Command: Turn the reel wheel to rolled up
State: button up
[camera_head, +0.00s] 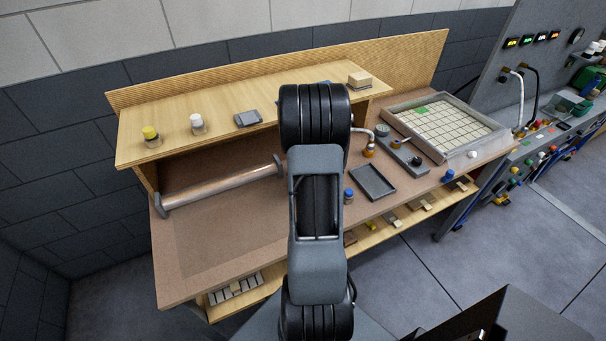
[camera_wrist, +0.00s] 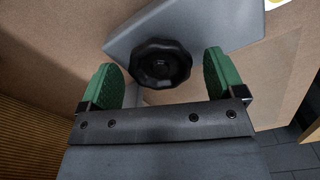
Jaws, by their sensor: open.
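The reel wheel (camera_wrist: 161,64) is a black lobed knob on a grey bracket (camera_wrist: 190,22) in the wrist view. My gripper (camera_wrist: 163,76) has green-padded fingers standing open, one on each side of the wheel. A narrow gap shows between each pad and the wheel, so neither appears to touch it. In the head view, the reel (camera_head: 222,187) is a pale roller between grey end brackets on the left of the bench. My arm covers the area right of the reel; the wheel and my gripper cannot be made out there.
The brown bench (camera_head: 225,250) is bare in front of the reel. A wooden shelf (camera_head: 290,97) behind carries a yellow-capped jar (camera_head: 151,134), a white-capped jar (camera_head: 197,122) and a small block. A dark tray (camera_head: 373,181) and a gridded frame (camera_head: 441,128) lie to the right.

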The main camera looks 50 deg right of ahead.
jog(key=shift+c, duration=0.4)
jog(key=c, duration=0.8)
